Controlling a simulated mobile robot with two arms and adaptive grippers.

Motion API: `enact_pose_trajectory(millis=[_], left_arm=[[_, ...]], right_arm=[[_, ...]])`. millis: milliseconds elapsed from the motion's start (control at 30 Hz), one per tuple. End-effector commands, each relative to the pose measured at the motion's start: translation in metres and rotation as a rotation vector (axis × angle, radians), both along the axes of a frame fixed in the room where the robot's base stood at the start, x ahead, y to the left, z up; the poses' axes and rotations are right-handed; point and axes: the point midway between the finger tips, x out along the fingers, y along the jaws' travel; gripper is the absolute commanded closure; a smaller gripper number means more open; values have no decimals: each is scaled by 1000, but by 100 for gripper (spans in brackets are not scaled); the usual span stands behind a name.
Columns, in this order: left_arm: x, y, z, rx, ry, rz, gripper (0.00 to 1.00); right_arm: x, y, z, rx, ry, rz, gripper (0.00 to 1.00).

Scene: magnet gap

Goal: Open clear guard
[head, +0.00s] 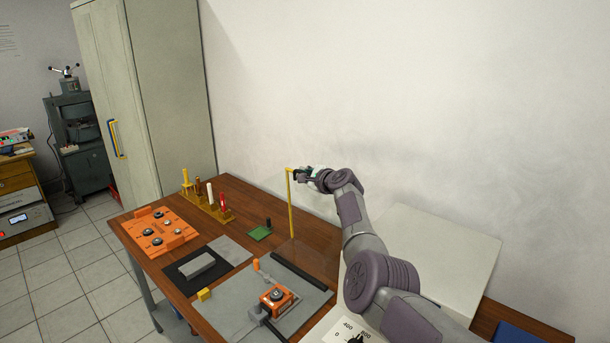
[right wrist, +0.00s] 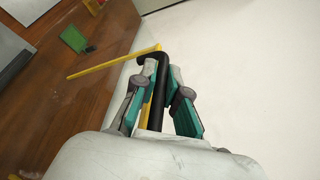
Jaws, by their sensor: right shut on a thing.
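The clear guard shows mainly by its yellow edge strip (head: 291,205), which stands upright above the table's back part in the head view. Its see-through panel is hard to make out. The yellow strip (right wrist: 112,62) also crosses the right wrist view. My right gripper (head: 303,174) is at the top of the strip, shut on the guard's black handle (right wrist: 154,62). In the right wrist view, the handle lies between the fingers of the gripper (right wrist: 160,85). An orange device (head: 277,298) sits on a grey plate (head: 235,318), with a black bar (head: 303,270) behind it. My left gripper is out of view.
An orange board (head: 150,243) with black knobs lies at the table's left. A rack (head: 213,208) of coloured-handled tools and a green plate (head: 260,233) stand at the back. A grey block (head: 197,266) and a yellow block (head: 204,295) lie nearer. A white box (head: 440,250) is at right.

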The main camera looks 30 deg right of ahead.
Motion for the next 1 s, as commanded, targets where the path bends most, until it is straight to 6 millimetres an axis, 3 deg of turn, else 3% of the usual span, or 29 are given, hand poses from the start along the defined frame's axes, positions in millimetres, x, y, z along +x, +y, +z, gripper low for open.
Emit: enact_pose_trajectory(millis=[33, 67, 200, 733, 1000], left_arm=[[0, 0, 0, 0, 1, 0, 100], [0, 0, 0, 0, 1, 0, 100], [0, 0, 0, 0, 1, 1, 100], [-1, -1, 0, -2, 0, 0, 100], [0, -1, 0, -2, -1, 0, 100]], right_arm=[[0, 0, -2, 0, 3, 1, 100], [0, 0, -2, 0, 3, 1, 83], [0, 0, -1, 0, 2, 0, 63], [-3, 0, 0, -1, 0, 2, 63], [-24, -1, 5, -3, -1, 1, 63]])
